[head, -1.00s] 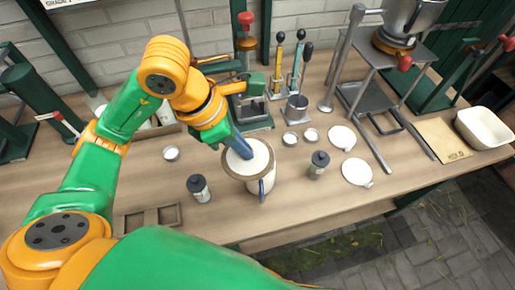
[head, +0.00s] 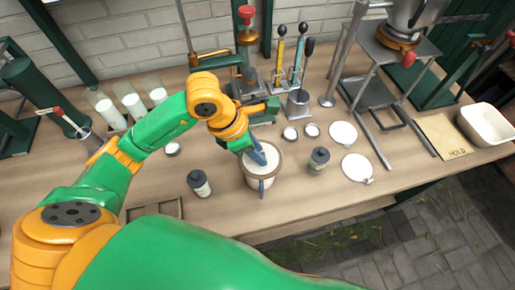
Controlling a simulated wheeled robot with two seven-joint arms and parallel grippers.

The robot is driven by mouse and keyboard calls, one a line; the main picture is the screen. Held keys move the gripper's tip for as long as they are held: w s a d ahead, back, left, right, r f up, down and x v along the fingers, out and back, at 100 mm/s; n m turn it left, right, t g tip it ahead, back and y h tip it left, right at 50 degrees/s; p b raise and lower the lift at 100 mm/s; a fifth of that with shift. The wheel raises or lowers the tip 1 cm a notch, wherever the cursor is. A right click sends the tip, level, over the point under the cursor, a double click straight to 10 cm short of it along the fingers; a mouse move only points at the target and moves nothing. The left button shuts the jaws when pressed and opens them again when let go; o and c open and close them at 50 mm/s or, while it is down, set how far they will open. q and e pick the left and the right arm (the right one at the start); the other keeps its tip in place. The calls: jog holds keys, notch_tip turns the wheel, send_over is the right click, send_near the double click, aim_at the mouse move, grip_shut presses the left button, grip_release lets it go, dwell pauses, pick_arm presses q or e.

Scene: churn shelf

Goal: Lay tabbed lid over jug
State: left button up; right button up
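I cannot tell whether that white surface is contents or a lid. My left gripper (head: 258,156) reaches in from the left, its blue fingers at the rim's upper left and over the white surface. Its finger gap is hidden, so I cannot tell whether it grips anything. Two flat white discs lie right of the jug: a front one (head: 356,167) with a small tab at its lower right, and a back one (head: 342,134). My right gripper is not in view.
Dark jars stand left (head: 199,184) and right (head: 319,160) of the jug. Small round pots (head: 290,134) sit behind. A green press (head: 248,75) and a tool rack (head: 289,65) stand at the back. A board marked HOLD (head: 443,136) and a white tub (head: 487,123) are at right.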

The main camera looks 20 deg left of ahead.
pick_arm(q)
jog(key=shift+r+p, duration=0.4)
jog(key=shift+p, duration=0.05)
jog(key=v, duration=1.1)
jog(key=shift+s+a+r, duration=0.2)
jog(key=shift+r, duration=0.1)
